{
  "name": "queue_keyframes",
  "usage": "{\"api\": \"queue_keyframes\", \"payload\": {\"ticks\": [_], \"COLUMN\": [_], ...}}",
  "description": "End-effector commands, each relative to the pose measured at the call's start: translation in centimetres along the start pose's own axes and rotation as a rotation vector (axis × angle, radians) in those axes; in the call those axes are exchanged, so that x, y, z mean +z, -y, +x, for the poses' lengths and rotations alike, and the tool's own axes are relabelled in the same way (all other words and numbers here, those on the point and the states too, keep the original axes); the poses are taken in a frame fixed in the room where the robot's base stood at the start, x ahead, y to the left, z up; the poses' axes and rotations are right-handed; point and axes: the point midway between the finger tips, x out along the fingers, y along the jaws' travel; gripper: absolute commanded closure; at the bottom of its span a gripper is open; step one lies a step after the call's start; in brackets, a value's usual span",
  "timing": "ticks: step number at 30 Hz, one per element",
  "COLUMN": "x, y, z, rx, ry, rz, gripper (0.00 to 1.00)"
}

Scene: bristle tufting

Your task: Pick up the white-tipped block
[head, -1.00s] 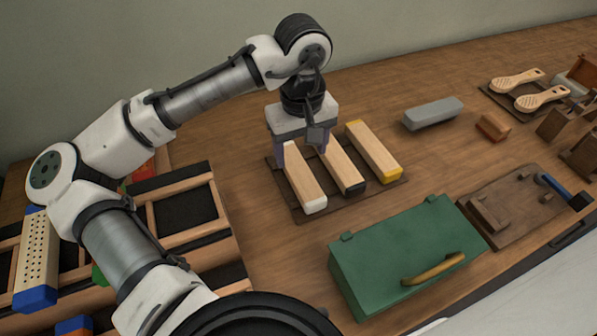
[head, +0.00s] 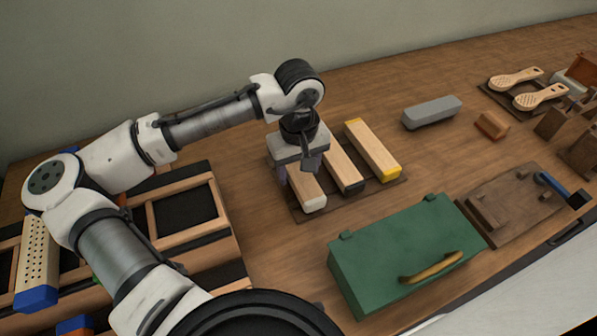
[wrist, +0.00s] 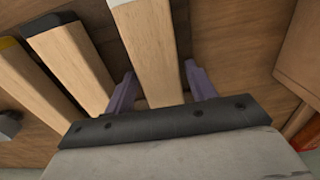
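The white-tipped block (head: 309,192) is a long pale wooden bar with a white end. It lies leftmost of three on a dark tray (head: 328,205) in the head view. In the wrist view the white-tipped block (wrist: 150,45) runs between the two purple fingers. My gripper (wrist: 162,88) is open and low over the block's far part, with one finger on each side. Small gaps show between the fingers and the block. In the head view my gripper (head: 297,174) hides the block's far end.
A black-tipped block (head: 343,169) and a yellow-tipped block (head: 373,150) lie close beside it on the right. A green box (head: 400,250) with a yellow handle stands in front. A wooden rack (head: 190,235) is at left. A grey block (head: 432,112) lies behind right.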

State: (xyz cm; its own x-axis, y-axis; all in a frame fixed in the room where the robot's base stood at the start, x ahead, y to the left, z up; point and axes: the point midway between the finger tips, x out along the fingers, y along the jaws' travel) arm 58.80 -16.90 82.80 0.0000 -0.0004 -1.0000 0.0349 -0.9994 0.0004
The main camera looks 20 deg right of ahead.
Motion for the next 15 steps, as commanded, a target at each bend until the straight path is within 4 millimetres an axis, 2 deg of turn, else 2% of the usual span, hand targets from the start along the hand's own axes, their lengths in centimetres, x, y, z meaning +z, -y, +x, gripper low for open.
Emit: {"api": "queue_keyframes", "payload": {"ticks": [1,9,15], "x": [0.00,0.00,-0.01], "y": [0.00,0.00,-0.01], "z": [-0.01,-0.03,-0.07], "rx": [0.000,0.000,0.000], "ry": [0.000,0.000,0.000], "rz": [0.000,0.000,0.000], "gripper": [0.51,0.85,0.85]}}
